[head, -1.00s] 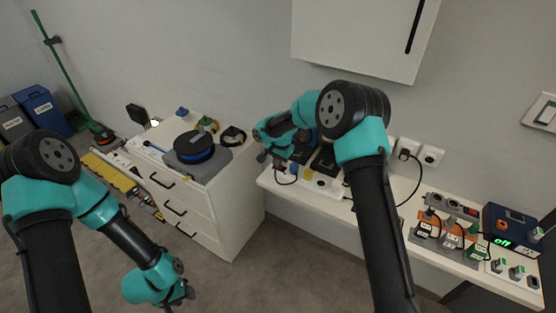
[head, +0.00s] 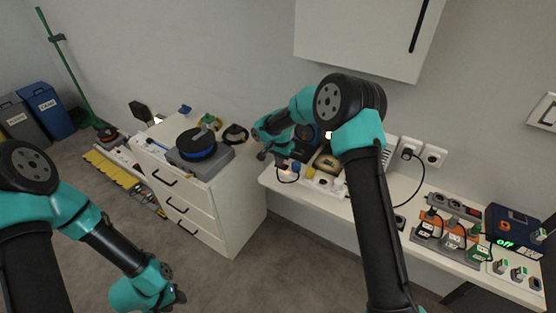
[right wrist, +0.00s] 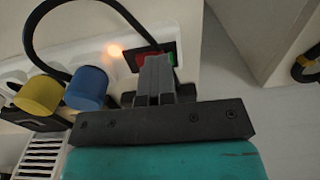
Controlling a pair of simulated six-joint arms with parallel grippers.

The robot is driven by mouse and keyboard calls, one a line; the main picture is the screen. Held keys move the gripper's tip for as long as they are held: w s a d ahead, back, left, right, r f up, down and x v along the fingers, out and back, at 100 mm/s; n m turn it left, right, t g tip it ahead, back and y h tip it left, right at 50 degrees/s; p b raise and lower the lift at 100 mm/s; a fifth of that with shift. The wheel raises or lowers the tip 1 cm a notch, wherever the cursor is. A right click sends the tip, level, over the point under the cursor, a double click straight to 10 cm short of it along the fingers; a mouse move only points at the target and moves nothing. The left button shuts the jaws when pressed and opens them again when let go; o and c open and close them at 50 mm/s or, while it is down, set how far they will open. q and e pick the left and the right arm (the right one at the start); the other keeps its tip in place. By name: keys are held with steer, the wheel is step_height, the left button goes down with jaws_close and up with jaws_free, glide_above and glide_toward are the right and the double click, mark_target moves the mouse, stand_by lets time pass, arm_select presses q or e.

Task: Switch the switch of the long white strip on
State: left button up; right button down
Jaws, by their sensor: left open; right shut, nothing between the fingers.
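The long white strip (head: 325,187) lies along the front edge of the shelf in the head view. In the right wrist view the strip (right wrist: 185,22) runs across the top. Its switch (right wrist: 144,58) has a black frame with red and green parts showing; the fingertips hide its middle. An orange light (right wrist: 115,51) glows beside it. My right gripper (right wrist: 157,66) is shut and empty, its tips at the switch; I cannot tell if they press it. It also shows in the head view (head: 270,157). My left gripper (head: 177,297) is open, low over the floor, away from the strip.
A yellow plug (right wrist: 39,95) and a blue plug (right wrist: 87,88) stand close to the right gripper. A black cable (right wrist: 62,20) arches over them. More power strips (head: 448,240) and a blue box (head: 512,228) stand farther right. A wall cabinet (head: 365,35) hangs above.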

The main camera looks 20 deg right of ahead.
mark_target(283, 165)
steer(key=shift+s+d+f+g, duration=0.3)
steer(key=shift+s+d+f, duration=0.15)
steer(key=shift+s, duration=0.25)
steer(key=shift+d+r, duration=0.1)
steer(key=shift+r, duration=0.05)
step_height(283, 165, up, 15)
steer(key=shift+f, duration=0.2)
steer(key=shift+w, duration=0.1)
steer(key=shift+r+t+y, duration=0.1)
steer(key=shift+t+y, duration=0.3)
steer(key=shift+t, duration=0.2)
